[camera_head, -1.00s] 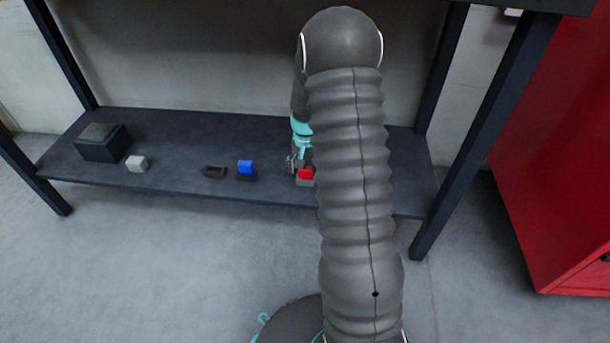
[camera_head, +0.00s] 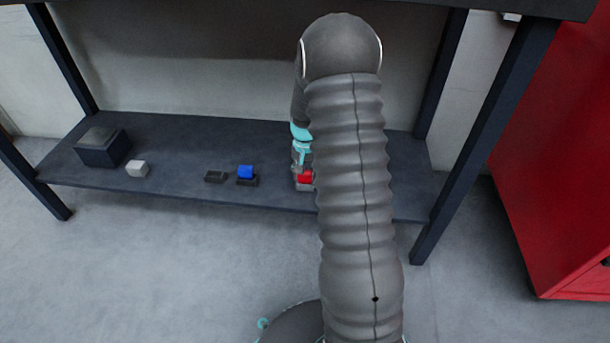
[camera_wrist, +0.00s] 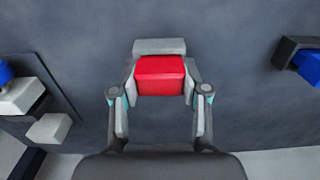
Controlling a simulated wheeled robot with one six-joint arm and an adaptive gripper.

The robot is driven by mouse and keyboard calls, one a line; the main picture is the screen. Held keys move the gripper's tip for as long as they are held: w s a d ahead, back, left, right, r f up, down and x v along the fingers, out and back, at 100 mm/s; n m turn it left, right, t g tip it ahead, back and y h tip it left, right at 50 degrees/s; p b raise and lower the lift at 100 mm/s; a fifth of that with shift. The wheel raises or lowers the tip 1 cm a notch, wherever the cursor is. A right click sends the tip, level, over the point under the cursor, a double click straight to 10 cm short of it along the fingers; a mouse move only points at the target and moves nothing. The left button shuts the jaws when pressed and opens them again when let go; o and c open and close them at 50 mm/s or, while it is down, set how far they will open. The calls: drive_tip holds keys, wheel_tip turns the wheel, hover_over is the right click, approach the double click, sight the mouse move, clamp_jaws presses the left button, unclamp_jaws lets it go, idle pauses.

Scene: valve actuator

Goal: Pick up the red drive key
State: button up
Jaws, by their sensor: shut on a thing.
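The red drive key (camera_wrist: 160,77) is a small red block with a grey part behind it in the wrist view. My gripper (camera_wrist: 160,88) has its two fingers against the left and right sides of the red block and is shut on it. In the head view the red key (camera_head: 305,177) shows low on the dark shelf, just left of my arm. My gripper (camera_head: 302,160) is above it there, partly hidden by the arm. I cannot tell whether the key is clear of the shelf.
The dark shelf (camera_head: 150,184) also holds a blue block on a dark base (camera_head: 246,173), a flat dark block (camera_head: 215,177), a white block (camera_head: 137,169) and a dark box (camera_head: 103,148). Shelf legs stand at both ends. A red cabinet (camera_head: 560,170) is at the right.

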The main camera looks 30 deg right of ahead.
drive_tip(key=shift+r, duration=0.55)
wheel_tip(320, 180, up, 3)
drive_tip(key=shift+f+p, duration=0.15)
drive_tip(key=shift+p, duration=0.25)
drive_tip(key=s+d+r+p, duration=0.1)
drive_tip(key=s+d+r, duration=0.5)
drive_tip(key=d, duration=0.4)
drive_tip(key=shift+s+r, duration=0.15)
drive_tip(key=shift+r, duration=0.2)
drive_tip(key=shift+a, duration=0.1)
